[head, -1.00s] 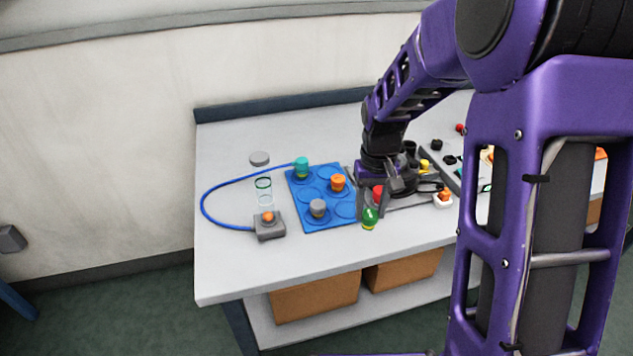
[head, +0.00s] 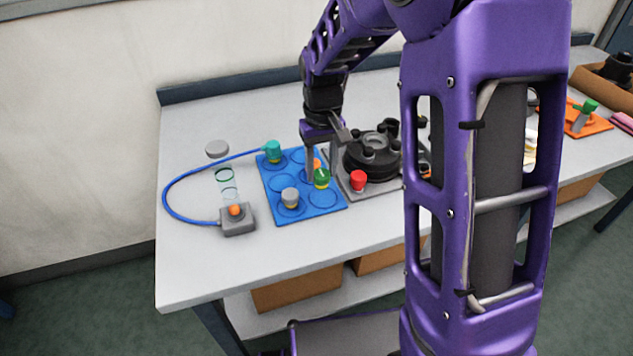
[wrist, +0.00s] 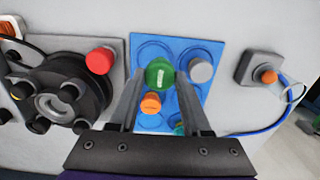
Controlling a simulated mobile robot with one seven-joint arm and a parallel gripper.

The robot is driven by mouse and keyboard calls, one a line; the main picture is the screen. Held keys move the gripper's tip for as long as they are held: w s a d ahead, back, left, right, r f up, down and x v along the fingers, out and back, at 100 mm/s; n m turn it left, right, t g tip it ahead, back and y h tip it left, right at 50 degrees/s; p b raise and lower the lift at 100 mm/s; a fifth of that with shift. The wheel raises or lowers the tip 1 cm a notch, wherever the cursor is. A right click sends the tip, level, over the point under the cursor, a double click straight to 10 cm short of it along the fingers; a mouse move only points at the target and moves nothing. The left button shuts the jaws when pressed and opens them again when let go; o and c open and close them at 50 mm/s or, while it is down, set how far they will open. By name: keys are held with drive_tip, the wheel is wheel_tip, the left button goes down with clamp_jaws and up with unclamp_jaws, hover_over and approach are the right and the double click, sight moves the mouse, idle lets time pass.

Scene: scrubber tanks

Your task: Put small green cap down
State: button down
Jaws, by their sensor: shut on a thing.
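The small green cap (head: 322,177), with a yellowish lower part, is at the right half of the blue mat with rings (head: 323,198). In the wrist view the green cap (wrist: 160,73) is between the fingertips of my gripper (wrist: 160,80), which is shut on it. It appears over the mat; I cannot tell whether it touches it. An orange cap (wrist: 151,103) and a grey cap (wrist: 200,70) stand on the mat close to it. A teal cap (head: 272,151) is at the mat's far left corner, partly hidden in the wrist view.
A red cap (head: 358,180) stands just right of the mat, by a black round fixture (head: 372,157) with several knobs. A grey box with an orange button (head: 236,211) and a blue cable lie left. The table's front left is clear.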

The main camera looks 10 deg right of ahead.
sight(321, 184)
drive_tip(key=shift+f, duration=2.35)
drive_tip(key=shift+f+b, duration=0.2)
drive_tip(key=shift+b, duration=0.15)
drive_tip(key=shift+c, duration=1.8)
unclamp_jaws()
drive_tip(key=shift+r, duration=0.1)
